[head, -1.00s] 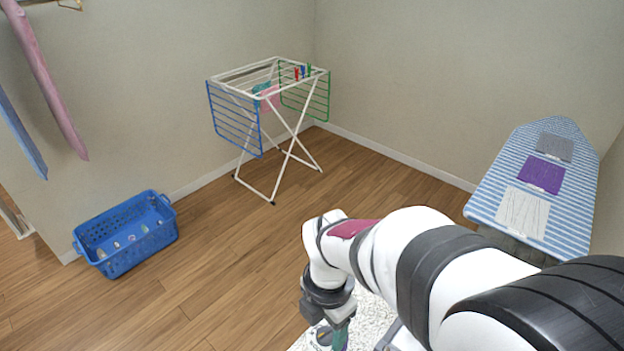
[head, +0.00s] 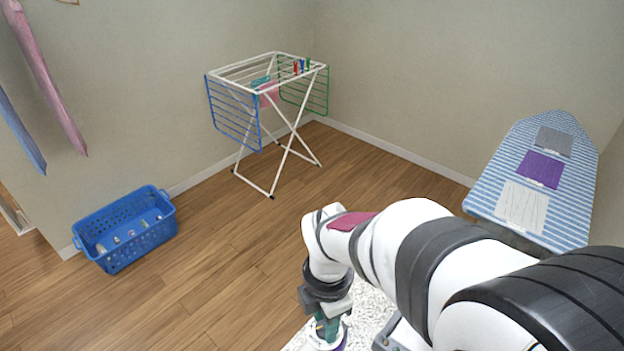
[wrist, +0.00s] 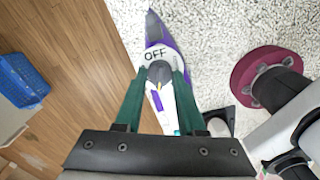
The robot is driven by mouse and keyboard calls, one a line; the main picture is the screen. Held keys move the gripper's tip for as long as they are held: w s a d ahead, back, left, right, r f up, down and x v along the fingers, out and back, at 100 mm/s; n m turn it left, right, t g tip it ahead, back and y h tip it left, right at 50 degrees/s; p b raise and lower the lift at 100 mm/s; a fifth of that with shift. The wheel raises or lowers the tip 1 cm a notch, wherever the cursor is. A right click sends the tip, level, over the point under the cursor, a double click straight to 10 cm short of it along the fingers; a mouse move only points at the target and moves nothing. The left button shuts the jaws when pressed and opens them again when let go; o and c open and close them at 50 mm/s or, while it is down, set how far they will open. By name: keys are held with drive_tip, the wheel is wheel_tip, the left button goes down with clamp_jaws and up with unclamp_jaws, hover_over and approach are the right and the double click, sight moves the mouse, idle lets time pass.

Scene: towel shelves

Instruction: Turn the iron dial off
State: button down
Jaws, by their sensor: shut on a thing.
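The iron (wrist: 152,28) is purple and white with a pointed tip, and lies on a white speckled surface in the wrist view. Its round white dial face carries the word OFF. A dark grey dial knob (wrist: 160,72) sits in the middle of that face, and a small yellow mark shows below it. My gripper (wrist: 162,73) has green fingers on both sides of the knob and is shut on it. In the head view my gripper (head: 327,328) is at the bottom, over the iron (head: 337,344), which is mostly hidden by my wrist and the frame edge.
A blue basket (head: 126,232) stands on the wooden floor at left, with a drying rack (head: 268,120) behind. A striped ironing board (head: 490,195) holding folded cloths is at right. In the wrist view a maroon round part (wrist: 262,80) lies right of the iron.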

drive_tip(key=m, duration=0.4)
drive_tip(key=shift+m, duration=0.3)
drive_tip(key=m, duration=0.3)
drive_tip(key=shift+m, duration=0.3)
drive_tip(key=m, duration=0.4)
drive_tip(key=shift+m, duration=0.3)
drive_tip(key=m, duration=0.3)
drive_tip(key=shift+m, duration=0.3)
drive_tip(key=m, duration=0.4)
drive_tip(key=shift+m, duration=0.3)
drive_tip(key=m, duration=0.3)
drive_tip(key=shift+m, duration=0.3)
drive_tip(key=m, duration=0.3)
drive_tip(key=shift+m, duration=2)
